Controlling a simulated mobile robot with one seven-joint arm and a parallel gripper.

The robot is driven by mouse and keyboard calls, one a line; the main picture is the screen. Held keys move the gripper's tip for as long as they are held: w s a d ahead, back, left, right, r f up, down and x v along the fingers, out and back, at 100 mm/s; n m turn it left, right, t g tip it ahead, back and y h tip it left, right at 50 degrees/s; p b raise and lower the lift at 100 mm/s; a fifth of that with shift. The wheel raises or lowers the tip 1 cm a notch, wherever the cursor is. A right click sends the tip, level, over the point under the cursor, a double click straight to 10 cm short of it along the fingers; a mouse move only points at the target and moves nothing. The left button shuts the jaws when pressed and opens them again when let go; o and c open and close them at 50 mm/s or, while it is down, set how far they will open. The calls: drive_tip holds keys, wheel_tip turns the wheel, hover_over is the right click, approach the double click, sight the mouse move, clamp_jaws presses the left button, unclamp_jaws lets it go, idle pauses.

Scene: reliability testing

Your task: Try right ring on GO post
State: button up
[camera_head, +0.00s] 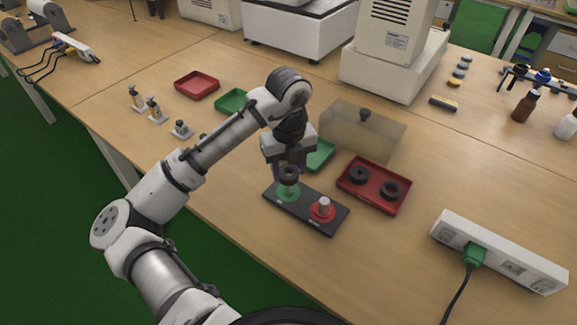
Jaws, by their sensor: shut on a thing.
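A black gauge board (306,208) lies on the bench with two posts. The left post stands on a green base (288,193) and the right, a pale post (324,203), on a red base. The board's lettering is too small to read. My gripper (289,170) points down over the green-based post, shut on a dark ring (289,175). The ring is at or just above the top of that post; I cannot tell whether it is around it. Two more dark rings, a left one (358,175) and a right one (390,190), lie in the red tray (373,202).
A green tray (322,155) sits partly hidden behind my gripper. A translucent box (365,130) stands behind the red tray. A power strip (500,252) with a green plug lies at right. Small metal parts (157,110) stand at left. Bench front right of the board is clear.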

sight(289, 180)
drive_tip(key=shift+f+b, duration=1.55)
drive_tip(key=shift+f, duration=0.75)
drive_tip(key=shift+r+p, duration=2.85)
drive_tip(key=shift+r, duration=0.5)
